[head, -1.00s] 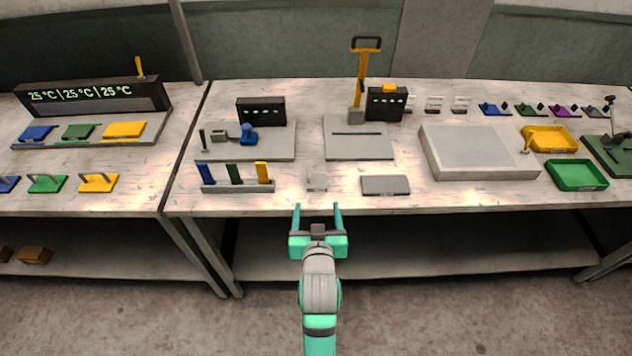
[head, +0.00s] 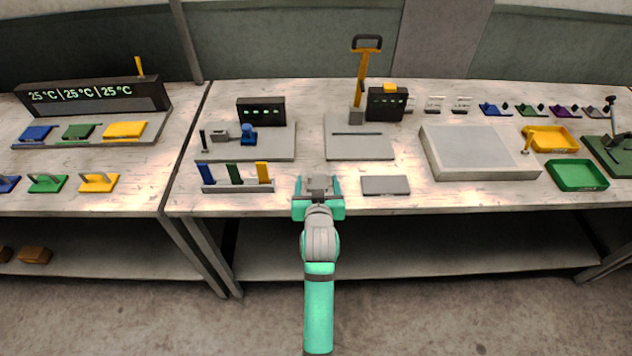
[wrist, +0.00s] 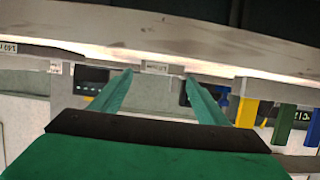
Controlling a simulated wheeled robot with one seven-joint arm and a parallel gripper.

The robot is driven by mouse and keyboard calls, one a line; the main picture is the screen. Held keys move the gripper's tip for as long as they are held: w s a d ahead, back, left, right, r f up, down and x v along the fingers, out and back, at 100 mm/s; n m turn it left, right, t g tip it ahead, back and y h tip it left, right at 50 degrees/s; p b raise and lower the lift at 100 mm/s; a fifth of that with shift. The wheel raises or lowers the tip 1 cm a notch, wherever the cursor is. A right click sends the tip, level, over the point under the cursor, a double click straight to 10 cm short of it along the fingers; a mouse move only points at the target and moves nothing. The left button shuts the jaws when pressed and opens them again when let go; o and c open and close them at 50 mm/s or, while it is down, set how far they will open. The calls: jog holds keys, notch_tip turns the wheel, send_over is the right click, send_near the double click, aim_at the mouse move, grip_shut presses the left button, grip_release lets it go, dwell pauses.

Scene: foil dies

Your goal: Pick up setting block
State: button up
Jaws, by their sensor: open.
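The setting block (wrist: 154,68) is a small pale grey block with a printed label on its face. In the wrist view it sits between the tips of my two fingers, with a gap on each side. My gripper (head: 318,181) is open and reaches over the table's front edge at the block's place. It also shows in the wrist view (wrist: 158,75), with a green finger on either side. In the head view my gripper largely covers the block, so whether the fingers are fully past its sides is hard to tell.
A rack (head: 238,187) with blue, green and yellow pieces stands close to the left of my gripper. A flat grey plate (head: 385,186) lies close to the right. A grey board with a slot (head: 360,148) lies behind. The table's front edge (head: 450,207) is just below.

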aim_at(317, 179)
jog(key=shift+x, duration=1.3)
jog(key=c, duration=1.4)
jog(key=shift+r, duration=0.15)
